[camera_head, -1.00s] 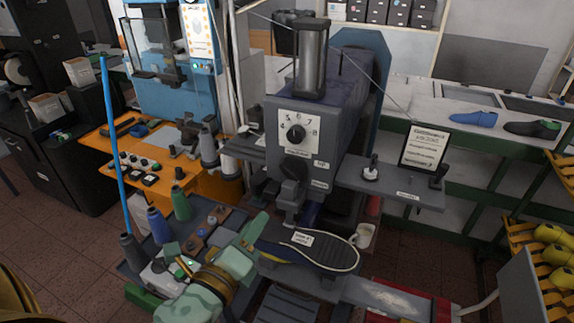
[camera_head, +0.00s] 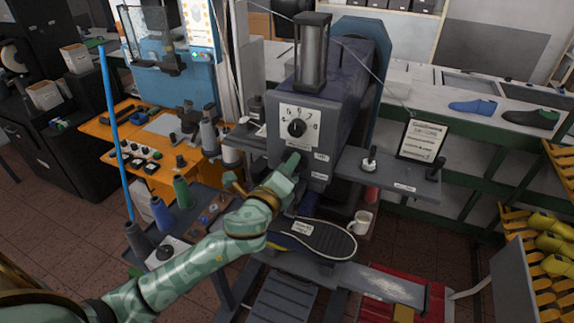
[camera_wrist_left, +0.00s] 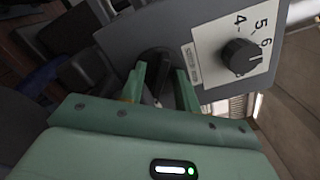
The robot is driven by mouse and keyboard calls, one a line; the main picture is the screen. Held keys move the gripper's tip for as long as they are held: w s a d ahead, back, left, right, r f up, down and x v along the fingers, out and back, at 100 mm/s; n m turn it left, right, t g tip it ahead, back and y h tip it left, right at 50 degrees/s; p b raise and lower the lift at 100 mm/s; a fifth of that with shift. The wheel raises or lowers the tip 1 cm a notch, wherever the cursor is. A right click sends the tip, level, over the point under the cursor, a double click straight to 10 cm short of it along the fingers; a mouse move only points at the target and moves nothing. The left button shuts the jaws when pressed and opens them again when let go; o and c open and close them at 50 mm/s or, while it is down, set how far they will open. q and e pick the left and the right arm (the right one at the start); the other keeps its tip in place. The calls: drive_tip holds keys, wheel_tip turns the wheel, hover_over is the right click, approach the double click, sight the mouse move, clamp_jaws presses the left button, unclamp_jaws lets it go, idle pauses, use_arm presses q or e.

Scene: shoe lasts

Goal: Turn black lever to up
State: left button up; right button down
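The black lever (camera_wrist_left: 160,88) is on the front of the grey machine (camera_head: 283,150), below a round numbered dial (camera_head: 297,128). In the wrist view it lies between the two green fingers of my left gripper (camera_wrist_left: 161,86), with a gap visible beside it. My left gripper (camera_head: 290,165) is open at the machine's front and hides most of the lever in the head view. Whether a finger touches the lever I cannot tell. The dial also shows in the wrist view (camera_wrist_left: 239,56), right of the fingers. My right gripper is not in view.
A side shelf (camera_head: 390,180) with a small knob and a framed sign juts out right. Thread spools (camera_head: 161,213) stand on the left.

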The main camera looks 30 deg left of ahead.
use_arm(q)
clamp_jaws()
drive_tip(key=shift+n, duration=0.3)
drive_tip(key=n, duration=0.2)
drive_tip(key=shift+n, duration=0.3)
drive_tip(key=n+p, duration=0.1)
drive_tip(key=n, duration=0.2)
drive_tip(key=shift+f+n, duration=0.15)
drive_tip(key=shift+n, duration=0.25)
drive_tip(key=n+p, duration=0.1)
drive_tip(key=n, duration=0.3)
drive_tip(key=shift+f, duration=0.1)
drive_tip(key=shift+f+n+p, duration=0.15)
drive_tip(key=shift+n+p, duration=0.6)
drive_tip(key=shift+n, duration=0.75)
